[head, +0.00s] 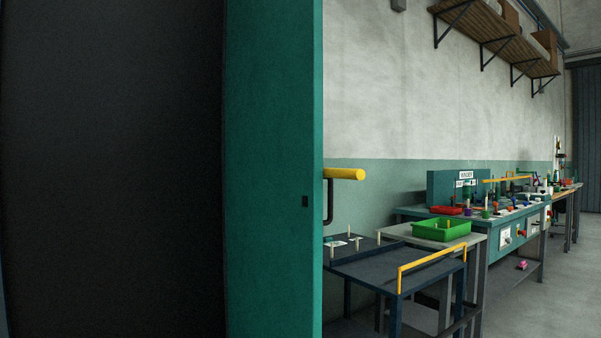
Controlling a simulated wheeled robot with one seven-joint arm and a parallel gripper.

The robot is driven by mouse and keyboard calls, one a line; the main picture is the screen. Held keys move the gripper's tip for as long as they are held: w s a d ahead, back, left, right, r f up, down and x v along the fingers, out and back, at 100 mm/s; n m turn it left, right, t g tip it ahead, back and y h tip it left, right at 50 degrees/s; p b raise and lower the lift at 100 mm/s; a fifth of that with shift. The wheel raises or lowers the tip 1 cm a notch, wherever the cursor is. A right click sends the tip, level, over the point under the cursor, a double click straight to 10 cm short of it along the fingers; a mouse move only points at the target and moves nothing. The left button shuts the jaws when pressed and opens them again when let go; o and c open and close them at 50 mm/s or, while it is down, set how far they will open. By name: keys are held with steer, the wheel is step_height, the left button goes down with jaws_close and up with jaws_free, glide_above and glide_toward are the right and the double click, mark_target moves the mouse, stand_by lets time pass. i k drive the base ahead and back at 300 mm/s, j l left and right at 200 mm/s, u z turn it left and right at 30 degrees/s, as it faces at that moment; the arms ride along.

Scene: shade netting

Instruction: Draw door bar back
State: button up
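A yellow bar (345,174) with a rounded end sticks out to the right past the edge of a tall green panel (272,170). A dark bent rod (329,203) hangs below the bar, beside the panel's edge. The rest of the bar is hidden behind the panel, so I cannot tell how far it extends or whether this is the door bar. A small dark square (305,201) is on the panel near its right edge. My gripper is not in view.
A large dark surface (110,170) fills the left. Right of the panel stands a dark table (400,272) with a yellow rail (432,261). Beyond are a green tray (440,230) and cluttered benches along the wall. A shelf (500,40) hangs above. Floor (560,280) is clear at far right.

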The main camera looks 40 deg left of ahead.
mark_target(353, 174)
steer(key=i+l+u, duration=0.1)
steer(key=i+u, duration=0.15)
steer(key=u, duration=0.2)
steer(key=i+l+u, duration=0.2)
steer(key=u, duration=0.2)
steer(key=i+l+u, duration=0.25)
steer(key=u, duration=0.2)
steer(key=i+l+u, duration=0.15)
steer(key=l+u, duration=0.25)
steer(key=i+l+u, duration=0.15)
steer(key=l+u, duration=0.15)
steer(key=u, duration=0.15)
steer(key=l+u, duration=0.45)
steer(key=l, duration=0.15)
steer(key=l+u, duration=0.45)
steer(key=l, duration=0.15)
